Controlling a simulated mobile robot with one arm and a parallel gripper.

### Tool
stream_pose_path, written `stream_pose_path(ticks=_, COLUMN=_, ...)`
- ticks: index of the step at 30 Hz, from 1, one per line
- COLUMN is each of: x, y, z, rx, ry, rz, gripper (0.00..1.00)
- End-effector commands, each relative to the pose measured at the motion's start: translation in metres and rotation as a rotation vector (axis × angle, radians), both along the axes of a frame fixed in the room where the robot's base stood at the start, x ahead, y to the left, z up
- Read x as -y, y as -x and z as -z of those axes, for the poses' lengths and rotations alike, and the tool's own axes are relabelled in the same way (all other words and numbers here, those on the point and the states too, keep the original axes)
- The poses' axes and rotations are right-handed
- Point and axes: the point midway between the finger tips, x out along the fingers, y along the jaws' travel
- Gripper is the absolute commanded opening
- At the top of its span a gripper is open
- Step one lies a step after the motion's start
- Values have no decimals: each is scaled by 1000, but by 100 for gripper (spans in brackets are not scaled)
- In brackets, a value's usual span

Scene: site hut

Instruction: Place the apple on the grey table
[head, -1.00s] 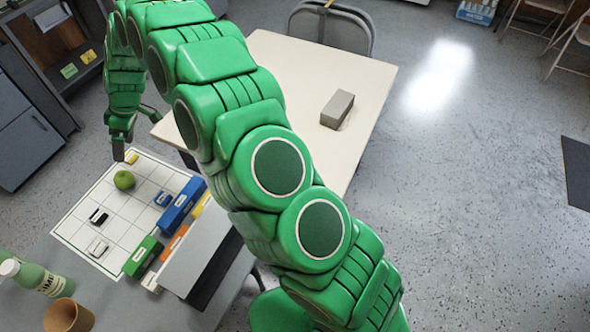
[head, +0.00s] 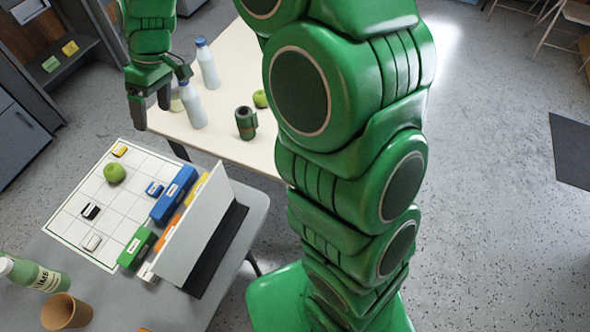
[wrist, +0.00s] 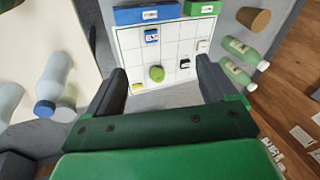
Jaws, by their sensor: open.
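A green apple (head: 115,172) sits on a white grid board (head: 70,222) that lies on the grey table (head: 110,290). A second round green fruit, likely also an apple (head: 260,99), sits on the cream table (head: 225,137), partly behind my arm. My gripper (head: 150,106) is open and empty, in the air above and beyond the board in the head view. In the wrist view the board's apple (wrist: 156,73) shows between my two spread fingers, apart from both.
White bottles with blue caps (head: 207,64) and a dark green cylindrical object (head: 246,122) stand on the cream table. Coloured boxes (head: 174,195) and an upright grey panel (head: 196,232) line the board's right side.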

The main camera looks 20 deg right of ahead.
Motion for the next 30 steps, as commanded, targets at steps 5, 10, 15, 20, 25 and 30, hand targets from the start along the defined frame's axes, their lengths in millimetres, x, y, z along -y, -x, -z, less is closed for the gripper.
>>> stream_pose_path(ticks=5, x=37, y=33, z=-20, rx=-16, ry=49, rz=90, gripper=86)
stream_pose_path(ticks=10, x=71, y=66, z=-34, rx=-35, ry=102, rz=180, gripper=86)
stream_pose_path(ticks=15, x=104, y=101, z=-43, rx=-53, ry=156, rz=276, gripper=86)
stream_pose_path(ticks=20, x=134, y=135, z=-50, rx=-67, ry=208, rz=373, gripper=86)
stream_pose_path(ticks=25, x=164, y=172, z=-54, rx=-81, ry=263, rz=481, gripper=86)
stream_pose_path(ticks=30, x=192, y=212, z=-54, rx=-98, ry=318, rz=598, gripper=86)
